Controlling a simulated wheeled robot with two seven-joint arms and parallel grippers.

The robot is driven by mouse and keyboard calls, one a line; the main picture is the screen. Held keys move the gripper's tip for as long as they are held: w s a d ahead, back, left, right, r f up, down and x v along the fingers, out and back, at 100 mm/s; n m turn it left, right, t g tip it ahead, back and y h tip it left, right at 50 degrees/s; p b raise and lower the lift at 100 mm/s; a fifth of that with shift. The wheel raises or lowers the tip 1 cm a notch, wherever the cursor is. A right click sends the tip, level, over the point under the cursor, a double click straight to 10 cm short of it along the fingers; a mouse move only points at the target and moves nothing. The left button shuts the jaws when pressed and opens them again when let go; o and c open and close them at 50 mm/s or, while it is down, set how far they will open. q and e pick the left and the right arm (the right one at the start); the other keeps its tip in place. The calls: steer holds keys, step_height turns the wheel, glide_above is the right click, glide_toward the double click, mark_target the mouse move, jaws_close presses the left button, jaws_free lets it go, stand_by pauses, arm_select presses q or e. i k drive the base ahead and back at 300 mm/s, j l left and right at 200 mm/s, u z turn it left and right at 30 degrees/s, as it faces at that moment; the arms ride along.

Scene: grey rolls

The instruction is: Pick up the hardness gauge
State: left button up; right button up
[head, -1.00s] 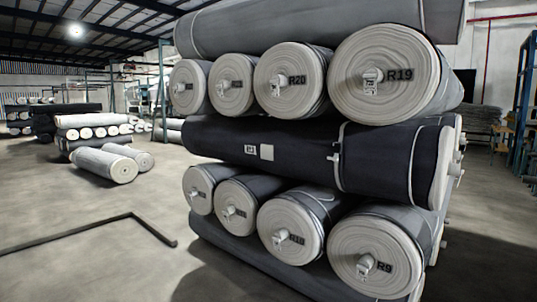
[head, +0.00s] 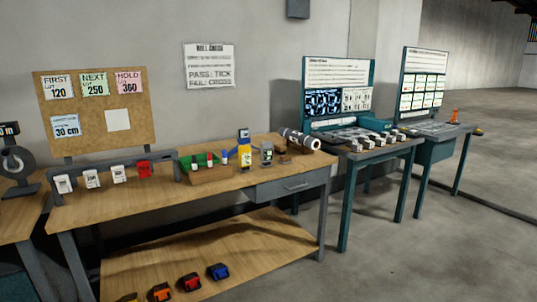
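A wooden workbench (head: 215,181) with grey legs stands against the wall in the head view. On its right half stands a small upright grey device (head: 266,153) with a light face, which looks like the hardness gauge, though it is too small to be sure. Just left of it is an upright yellow and blue item (head: 245,150). Neither of my grippers is in view.
A box with green inside (head: 207,174), a rack of tags (head: 110,176) and a large cylindrical tool (head: 300,141) share the bench top. Coloured items (head: 190,282) lie on the lower shelf. Teal desks (head: 375,152) stand right. The floor (head: 440,240) at right is clear.

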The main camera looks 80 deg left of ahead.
mark_target(266, 147)
steer(key=u, duration=2.65)
